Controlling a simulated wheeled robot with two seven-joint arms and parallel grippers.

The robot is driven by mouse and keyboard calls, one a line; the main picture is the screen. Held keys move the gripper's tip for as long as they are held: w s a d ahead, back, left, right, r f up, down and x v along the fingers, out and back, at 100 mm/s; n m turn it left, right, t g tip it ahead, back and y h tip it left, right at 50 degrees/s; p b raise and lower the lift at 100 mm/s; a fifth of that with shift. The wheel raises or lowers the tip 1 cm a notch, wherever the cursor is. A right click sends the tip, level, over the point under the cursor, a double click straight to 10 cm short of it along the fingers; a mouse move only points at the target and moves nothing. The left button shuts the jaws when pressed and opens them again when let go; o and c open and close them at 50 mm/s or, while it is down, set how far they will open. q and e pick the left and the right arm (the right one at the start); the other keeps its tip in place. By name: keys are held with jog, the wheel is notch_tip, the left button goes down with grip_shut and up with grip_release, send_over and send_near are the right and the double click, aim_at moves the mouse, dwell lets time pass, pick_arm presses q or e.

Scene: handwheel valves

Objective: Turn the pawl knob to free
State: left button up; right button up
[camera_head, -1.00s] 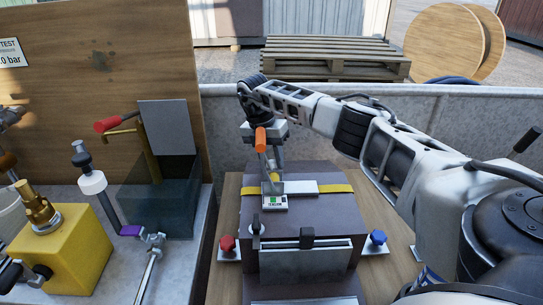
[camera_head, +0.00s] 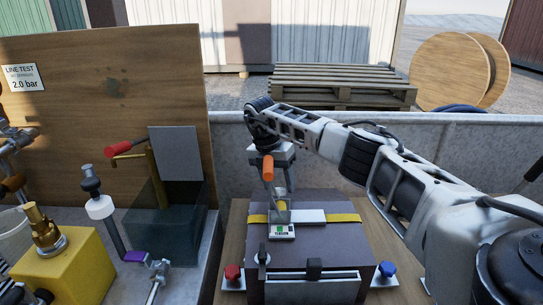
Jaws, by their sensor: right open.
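My right gripper (camera_head: 280,200) points down over the dark box (camera_head: 330,250) on the wooden board, its jaws open around or just behind a small yellow part (camera_head: 281,206). I cannot tell whether it touches that part. An orange cylindrical handle (camera_head: 267,168) stands in front of the gripper and hides part of it. A small label with a green patch (camera_head: 282,231) lies just below the fingertips. A black knob (camera_head: 262,257) sits at the box's front left. Which part is the pawl knob is unclear.
A red knob (camera_head: 232,273) and a blue knob (camera_head: 387,269) flank the box. At left are a yellow block with a brass fitting (camera_head: 62,270), a red-handled lever (camera_head: 118,148) and a wooden panel (camera_head: 60,90). A low concrete wall (camera_head: 480,140) runs behind.

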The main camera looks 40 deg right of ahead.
jog(key=b+v, duration=0.1)
jog(key=v, duration=1.3)
jog(key=shift+r, duration=0.35)
